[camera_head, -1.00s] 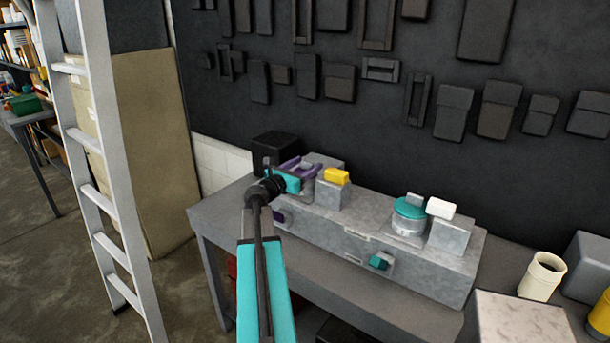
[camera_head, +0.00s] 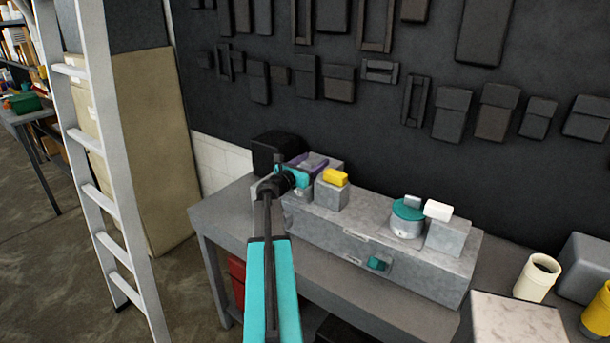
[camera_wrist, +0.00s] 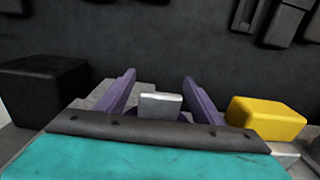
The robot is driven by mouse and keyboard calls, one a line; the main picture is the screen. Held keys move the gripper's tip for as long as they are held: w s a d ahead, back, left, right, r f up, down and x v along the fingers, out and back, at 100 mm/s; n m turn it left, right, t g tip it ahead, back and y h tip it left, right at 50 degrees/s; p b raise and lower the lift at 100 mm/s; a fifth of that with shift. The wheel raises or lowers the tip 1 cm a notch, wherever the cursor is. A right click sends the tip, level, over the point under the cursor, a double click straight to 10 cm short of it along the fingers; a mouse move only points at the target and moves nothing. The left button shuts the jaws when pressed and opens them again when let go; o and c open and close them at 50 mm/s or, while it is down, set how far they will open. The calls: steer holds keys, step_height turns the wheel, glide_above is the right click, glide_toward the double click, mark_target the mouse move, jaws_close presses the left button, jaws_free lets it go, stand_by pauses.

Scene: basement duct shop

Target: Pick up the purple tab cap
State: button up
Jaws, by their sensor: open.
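The purple tab cap (camera_wrist: 160,105) shows in the wrist view as a light grey tab standing up from a purple base, most of which is hidden behind my gripper's dark palm bar. My gripper (camera_wrist: 159,79) is open, its two purple fingers standing apart on either side of the tab. I see a gap between the tab and each finger. In the head view my gripper (camera_head: 316,161) is over the left end of the grey bench block, and it and my arm hide the cap there.
A yellow block (camera_head: 335,177) on a grey pedestal stands close right of my gripper. A black box (camera_head: 275,152) stands behind left. Farther right are a teal cap (camera_head: 408,209) with a grey tab and a white block (camera_head: 438,209). A dark wall rises behind.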

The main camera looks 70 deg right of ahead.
steer(key=shift+c, duration=0.4)
steer(key=c, duration=1.1)
step_height(320, 180, up, 10)
steer(key=b, duration=0.2)
stand_by(0.8)
